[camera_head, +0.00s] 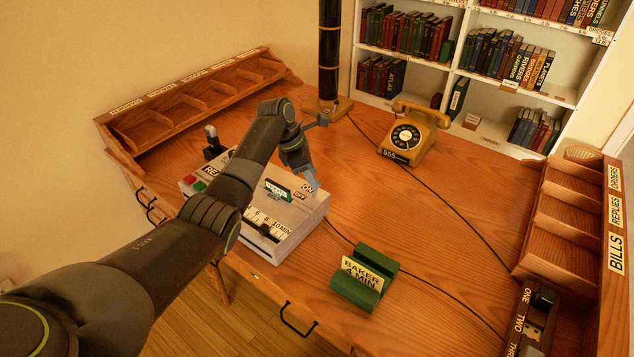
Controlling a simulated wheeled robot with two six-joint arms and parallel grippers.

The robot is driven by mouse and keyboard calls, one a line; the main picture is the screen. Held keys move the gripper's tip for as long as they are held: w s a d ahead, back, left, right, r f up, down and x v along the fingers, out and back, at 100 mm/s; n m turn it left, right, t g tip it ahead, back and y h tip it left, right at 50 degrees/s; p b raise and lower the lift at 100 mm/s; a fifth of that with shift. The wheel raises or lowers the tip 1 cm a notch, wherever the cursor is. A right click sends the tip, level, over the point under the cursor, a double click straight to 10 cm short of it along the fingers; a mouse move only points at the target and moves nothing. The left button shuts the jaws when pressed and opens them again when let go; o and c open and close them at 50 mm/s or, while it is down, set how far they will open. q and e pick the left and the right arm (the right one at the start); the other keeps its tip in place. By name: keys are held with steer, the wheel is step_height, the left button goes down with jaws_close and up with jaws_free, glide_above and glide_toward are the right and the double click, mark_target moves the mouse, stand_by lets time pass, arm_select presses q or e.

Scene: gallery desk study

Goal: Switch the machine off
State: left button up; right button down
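The machine (290,233) is a pale box on the desk (440,220). Its front has a scale marked in minutes with a dark slider. A switch plate (302,190) marked ON and OFF sits near its far right corner. Red and green buttons (194,184) show at its left end. My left arm crosses over the machine and hides its middle. My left gripper (309,180) points down at the ON/OFF plate, close to the ON label. The switch lever is not clear, and I cannot tell whether the fingers touch it. My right gripper is out of view.
A green holder (365,276) with a card reading BAKER stands in front of the machine. A yellow telephone (413,132) and a black post (329,60) stand behind. Wooden racks (190,95) line the left and right desk edges. Cords cross the clear desk middle.

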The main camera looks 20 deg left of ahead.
arm_select(q)
steer(key=x, duration=0.2)
steer(key=shift+d+f, duration=0.15)
steer(key=shift+f, duration=0.2)
steer(key=shift+w+d+f, duration=0.15)
steer(key=shift+d+f, duration=0.1)
steer(key=shift+f, duration=0.35)
